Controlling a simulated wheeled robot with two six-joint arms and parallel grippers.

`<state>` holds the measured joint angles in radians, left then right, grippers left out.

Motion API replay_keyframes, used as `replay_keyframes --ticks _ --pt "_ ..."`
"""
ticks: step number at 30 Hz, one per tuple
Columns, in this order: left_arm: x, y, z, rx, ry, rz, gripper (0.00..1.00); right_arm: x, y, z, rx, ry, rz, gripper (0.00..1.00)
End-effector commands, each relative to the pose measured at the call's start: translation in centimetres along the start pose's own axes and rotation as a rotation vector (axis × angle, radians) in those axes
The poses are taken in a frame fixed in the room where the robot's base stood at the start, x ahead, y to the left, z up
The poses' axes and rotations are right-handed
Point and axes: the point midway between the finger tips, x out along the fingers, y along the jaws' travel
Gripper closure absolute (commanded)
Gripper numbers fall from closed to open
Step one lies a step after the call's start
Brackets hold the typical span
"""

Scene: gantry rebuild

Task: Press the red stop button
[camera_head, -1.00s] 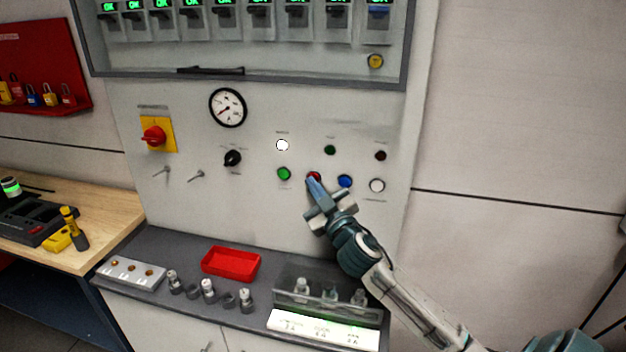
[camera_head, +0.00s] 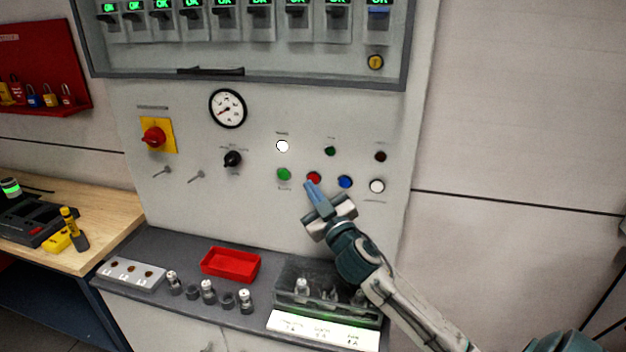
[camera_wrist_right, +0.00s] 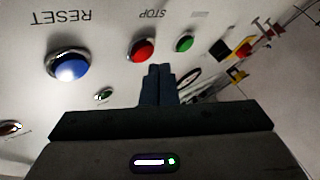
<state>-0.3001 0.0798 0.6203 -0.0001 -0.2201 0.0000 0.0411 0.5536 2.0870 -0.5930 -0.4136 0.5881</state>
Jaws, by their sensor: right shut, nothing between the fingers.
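The red stop button (camera_head: 314,178) is on the panel's lower button row, between a green button (camera_head: 284,174) and a blue button (camera_head: 345,182). In the right wrist view the red button (camera_wrist_right: 142,50) shows whole below the STOP label, just above my fingertips in the picture. My right gripper (camera_head: 309,184) is shut and empty, its fingertips just below the red button in the head view. In the right wrist view the closed fingers (camera_wrist_right: 159,70) look apart from the button. My left gripper is in neither current view.
A white button (camera_head: 377,186) ends the row at right. A lit white lamp (camera_head: 282,146), a black selector (camera_head: 232,158) and a red-yellow switch (camera_head: 154,136) are also on the panel. Below is a shelf with a red tray (camera_head: 231,263) and a clear box (camera_head: 296,288).

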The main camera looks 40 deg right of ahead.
Motion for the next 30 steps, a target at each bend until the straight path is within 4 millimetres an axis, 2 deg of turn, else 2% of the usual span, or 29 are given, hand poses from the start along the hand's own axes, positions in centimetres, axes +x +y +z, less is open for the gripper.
replay_keyframes --ticks 6,21,30 --pt "-0.1 0.0 0.0 0.000 0.000 0.000 0.64 -0.2 -0.2 -0.2 0.002 0.000 -0.001 1.00" --pt "-1.0 -0.1 -0.1 0.000 0.000 0.000 0.64 -3.3 -2.4 -2.5 0.002 0.000 -0.001 1.00" --pt "-0.9 -0.1 -0.1 0.000 0.000 0.000 0.64 -3.5 -2.5 -2.5 0.000 0.001 0.000 1.00"
